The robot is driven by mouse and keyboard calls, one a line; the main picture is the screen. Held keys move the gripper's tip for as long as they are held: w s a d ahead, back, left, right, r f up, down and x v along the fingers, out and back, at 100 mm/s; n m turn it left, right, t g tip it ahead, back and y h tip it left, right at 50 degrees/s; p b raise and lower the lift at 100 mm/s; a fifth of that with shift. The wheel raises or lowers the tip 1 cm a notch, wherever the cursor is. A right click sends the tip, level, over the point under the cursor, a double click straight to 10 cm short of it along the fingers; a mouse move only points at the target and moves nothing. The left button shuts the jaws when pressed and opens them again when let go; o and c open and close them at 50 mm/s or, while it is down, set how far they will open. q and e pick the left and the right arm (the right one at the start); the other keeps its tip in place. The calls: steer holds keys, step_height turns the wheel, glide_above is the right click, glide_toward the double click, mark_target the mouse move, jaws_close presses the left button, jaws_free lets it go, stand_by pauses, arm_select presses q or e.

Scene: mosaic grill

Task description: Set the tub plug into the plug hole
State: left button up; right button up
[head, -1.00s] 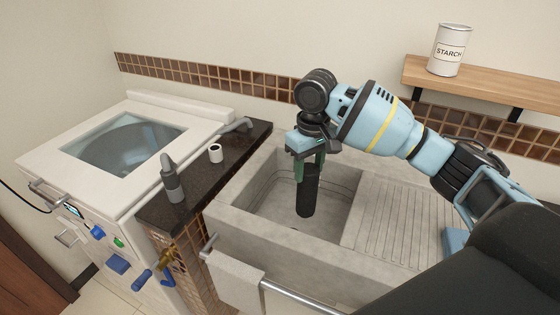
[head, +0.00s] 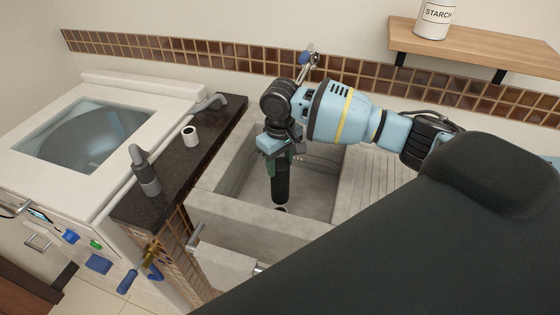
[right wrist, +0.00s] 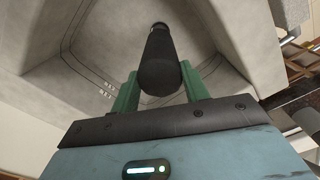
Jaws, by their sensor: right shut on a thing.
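The tub plug is a long black cylinder (head: 280,184), upright or nearly so inside the stone sink (head: 232,213). My right gripper (head: 279,161) is shut on its upper part. In the right wrist view the plug (right wrist: 160,62) stands out between the two green fingers of the right gripper (right wrist: 160,85). My left gripper is not in view.
The sink walls surround the gripper. A tap (head: 308,62) is on the wall behind. A dark counter (head: 173,163) at the left holds a grey bottle-like thing (head: 145,172) and a white roll (head: 190,135). A towel (head: 222,264) hangs in front; a starch can (head: 434,20) stands on the shelf.

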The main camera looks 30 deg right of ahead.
mark_target(280, 181)
steer(key=shift+f, duration=0.5)
steer(key=shift+f+b, duration=0.5)
steer(key=shift+f, duration=1.75)
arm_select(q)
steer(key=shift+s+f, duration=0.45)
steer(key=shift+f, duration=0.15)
arm_select(e)
steer(key=shift+f, duration=0.1)
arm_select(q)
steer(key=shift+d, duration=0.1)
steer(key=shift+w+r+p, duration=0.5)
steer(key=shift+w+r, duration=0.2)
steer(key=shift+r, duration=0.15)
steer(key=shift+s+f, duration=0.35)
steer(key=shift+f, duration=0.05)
arm_select(e)
steer(key=shift+f, duration=1.1)
steer(key=o, duration=1.2)
